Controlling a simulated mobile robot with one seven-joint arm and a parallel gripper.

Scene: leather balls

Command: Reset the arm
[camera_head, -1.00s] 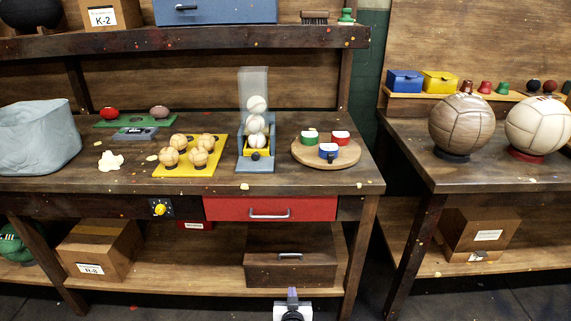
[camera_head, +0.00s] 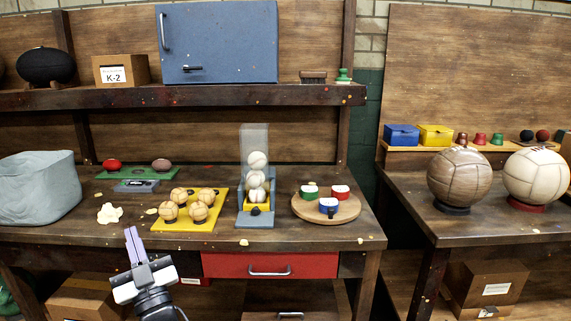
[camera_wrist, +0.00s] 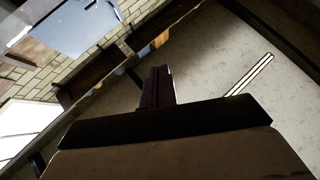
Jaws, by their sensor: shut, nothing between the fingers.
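My gripper (camera_head: 134,243) is at the lower left of the head view, in front of the workbench's front edge. Its purple fingers are together and point upward, with nothing between them. In the wrist view the closed fingers (camera_wrist: 157,88) point toward a pale, speckled surface, with a brick wall at the left. No object touches the gripper in either view.
The workbench (camera_head: 290,235) holds a grey bin (camera_head: 38,190), a yellow board (camera_head: 186,225) with balls, a ball dispenser (camera_head: 255,180) and a round wooden board (camera_head: 340,210) with cups. A red drawer (camera_head: 270,265) is below. A second table (camera_head: 480,229) stands right.

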